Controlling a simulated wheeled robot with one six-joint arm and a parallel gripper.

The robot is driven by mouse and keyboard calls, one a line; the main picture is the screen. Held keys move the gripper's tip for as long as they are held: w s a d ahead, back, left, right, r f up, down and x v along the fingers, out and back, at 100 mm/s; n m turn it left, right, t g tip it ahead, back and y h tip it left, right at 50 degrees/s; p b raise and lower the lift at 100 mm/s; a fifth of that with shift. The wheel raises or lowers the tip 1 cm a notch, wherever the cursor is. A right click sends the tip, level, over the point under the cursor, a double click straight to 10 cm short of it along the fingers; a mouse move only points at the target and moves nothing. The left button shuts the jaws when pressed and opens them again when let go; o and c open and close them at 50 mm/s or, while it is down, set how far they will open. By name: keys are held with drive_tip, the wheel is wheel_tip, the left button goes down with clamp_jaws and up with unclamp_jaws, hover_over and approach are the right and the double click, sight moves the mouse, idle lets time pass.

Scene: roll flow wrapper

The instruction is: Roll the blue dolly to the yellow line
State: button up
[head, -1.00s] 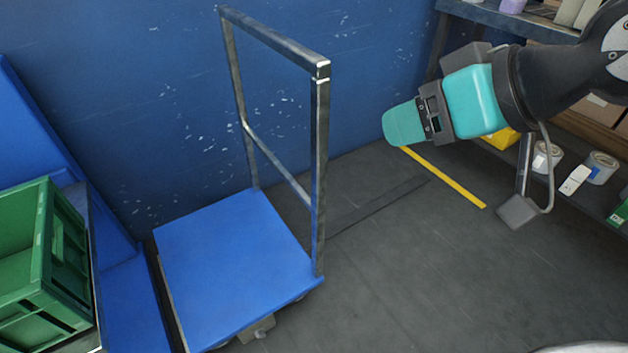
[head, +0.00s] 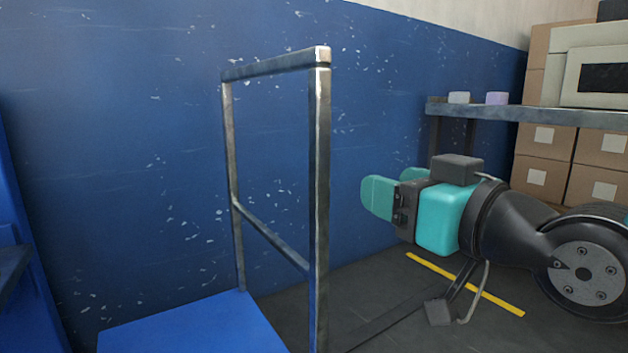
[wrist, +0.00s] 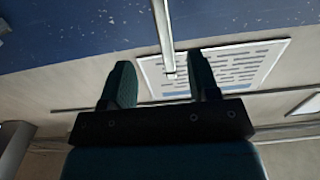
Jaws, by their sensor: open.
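The blue dolly has a flat blue deck (head: 190,328), cut off by the lower edge of the head view, and an upright grey metal handle frame (head: 319,170). The yellow line (head: 465,284) lies on the dark floor to the right of the dolly, partly behind my arm. My gripper (head: 378,197) has teal fingers pointing left. It is open and empty just right of the handle's near post in the picture, with a visible gap. In the wrist view a metal bar (wrist: 163,32), apparently the handle, appears between the spread fingers (wrist: 160,75); its depth is unclear.
A blue wall (head: 130,150) stands behind the dolly. At the right a shelf (head: 540,116) holds small items and boxes, with cartons (head: 545,155) beneath. Dark floor shows between the dolly and the yellow line. A notice (wrist: 235,65) is on a pale surface in the wrist view.

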sight(314, 161)
drive_tip(key=p+x, duration=1.6)
drive_tip(key=x, duration=0.1)
drive_tip(key=shift+a+p, duration=0.1)
drive_tip(key=shift+p, duration=0.3)
clamp_jaws()
